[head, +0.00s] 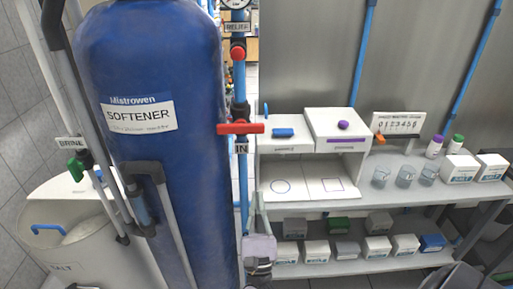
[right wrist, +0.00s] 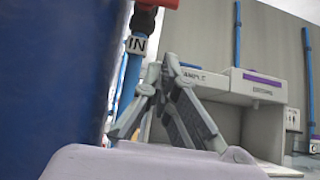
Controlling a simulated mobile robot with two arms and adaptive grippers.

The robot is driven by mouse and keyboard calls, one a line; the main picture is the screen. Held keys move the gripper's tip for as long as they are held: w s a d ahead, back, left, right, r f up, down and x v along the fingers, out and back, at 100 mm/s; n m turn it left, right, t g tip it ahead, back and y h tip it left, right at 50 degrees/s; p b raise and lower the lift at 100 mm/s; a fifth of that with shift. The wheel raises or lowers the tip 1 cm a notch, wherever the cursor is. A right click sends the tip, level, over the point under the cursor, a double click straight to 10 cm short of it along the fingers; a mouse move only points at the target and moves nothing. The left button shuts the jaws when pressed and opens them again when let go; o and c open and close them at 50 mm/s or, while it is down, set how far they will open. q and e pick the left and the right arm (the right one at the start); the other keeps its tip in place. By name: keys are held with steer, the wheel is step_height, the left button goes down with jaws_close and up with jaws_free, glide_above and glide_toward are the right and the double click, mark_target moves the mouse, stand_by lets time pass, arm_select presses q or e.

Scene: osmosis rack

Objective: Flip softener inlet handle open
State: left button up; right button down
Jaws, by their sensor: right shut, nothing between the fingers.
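The softener inlet handle (head: 240,128) is a red lever lying crosswise on a vertical blue pipe, just above the "IN" label (head: 241,148). It stands beside the right side of the tall blue softener tank (head: 160,225). In the right wrist view, part of the red handle (right wrist: 158,3) shows at the top edge, above the "IN" label (right wrist: 136,45). My right gripper (head: 258,247) is below the handle and apart from it. Its fingers (right wrist: 165,72) are shut and empty, pointing up near the pipe. My left gripper is not in view.
A red knob (head: 238,52) sits higher on the pipe under the "RELIEF" label. A green "BRINE" handle (head: 76,168) and the salt tub (head: 75,255) are at left. A shelf rack (head: 360,210) with boxes and beakers stands at right, close to the pipe.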

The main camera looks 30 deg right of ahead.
mark_target(241, 129)
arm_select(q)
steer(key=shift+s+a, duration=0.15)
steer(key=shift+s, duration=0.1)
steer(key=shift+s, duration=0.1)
arm_select(e)
steer(key=shift+r, duration=0.15)
arm_select(q)
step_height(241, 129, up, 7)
steer(key=p, duration=0.7)
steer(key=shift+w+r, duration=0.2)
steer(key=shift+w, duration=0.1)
arm_select(e)
steer(key=s+a+r+x, duration=0.1)
steer(key=r+x, duration=0.1)
steer(key=x, duration=1)
steer(key=shift+r, duration=0.15)
steer(key=shift+s+d, duration=0.1)
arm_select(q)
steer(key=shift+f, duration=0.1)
arm_select(e)
steer(key=shift+n, duration=0.3)
